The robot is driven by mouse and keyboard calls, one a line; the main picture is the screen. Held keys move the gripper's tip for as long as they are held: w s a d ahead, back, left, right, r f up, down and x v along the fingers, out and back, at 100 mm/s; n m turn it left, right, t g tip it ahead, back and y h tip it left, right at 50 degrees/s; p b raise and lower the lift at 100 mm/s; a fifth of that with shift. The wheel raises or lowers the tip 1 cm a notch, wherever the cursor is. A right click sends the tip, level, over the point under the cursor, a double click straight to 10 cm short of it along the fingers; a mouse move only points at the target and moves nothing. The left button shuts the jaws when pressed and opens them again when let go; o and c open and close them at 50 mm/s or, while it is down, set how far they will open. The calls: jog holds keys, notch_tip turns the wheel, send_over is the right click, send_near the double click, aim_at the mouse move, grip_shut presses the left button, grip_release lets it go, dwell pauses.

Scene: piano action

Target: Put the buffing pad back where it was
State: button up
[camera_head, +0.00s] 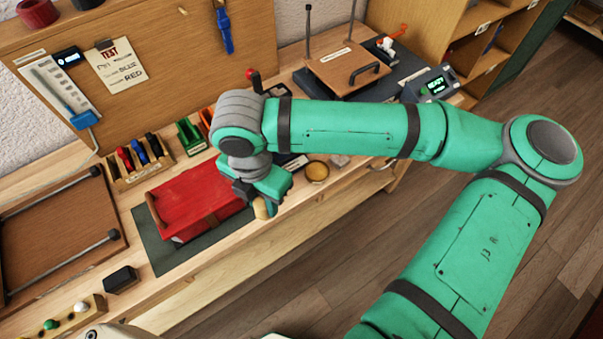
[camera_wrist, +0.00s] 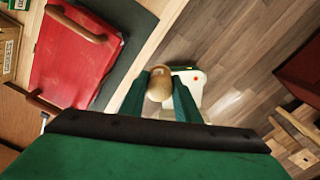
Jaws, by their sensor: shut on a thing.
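My gripper (camera_head: 258,200) is shut on a small rounded tan piece, which I take to be the buffing pad (camera_head: 262,210). In the wrist view the pad (camera_wrist: 159,86) sits between the two green fingers of the gripper (camera_wrist: 161,92). It is held in the air near the front edge of the bench, right of the red case. The pad's underside is hidden, and I cannot tell which spot on the bench it came from.
A red case (camera_head: 196,200) with brown handles lies on a dark green mat (camera_head: 163,257). A black block (camera_head: 120,279) stands left of the mat. A round tan dish (camera_head: 317,171) is to the right. A rack of coloured tools (camera_head: 137,169) stands behind. Bare bench lies in front.

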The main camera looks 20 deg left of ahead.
jog(key=w+f, duration=0.3)
jog(key=w, duration=0.1)
jog(key=w+d+f, duration=0.1)
jog(key=w+f, duration=0.2)
jog(key=w, duration=0.2)
jog(key=w+d+f, duration=0.1)
jog(key=w+f, duration=0.2)
jog(key=w, duration=0.2)
jog(key=shift+d+f, duration=0.2)
jog(key=shift+d, duration=0.05)
jog(key=shift+w+f, duration=0.2)
jog(key=shift+f, duration=1.6)
jog(key=shift+f, duration=0.15)
jog(key=o, duration=0.9)
jog(key=shift+o, duration=0.2)
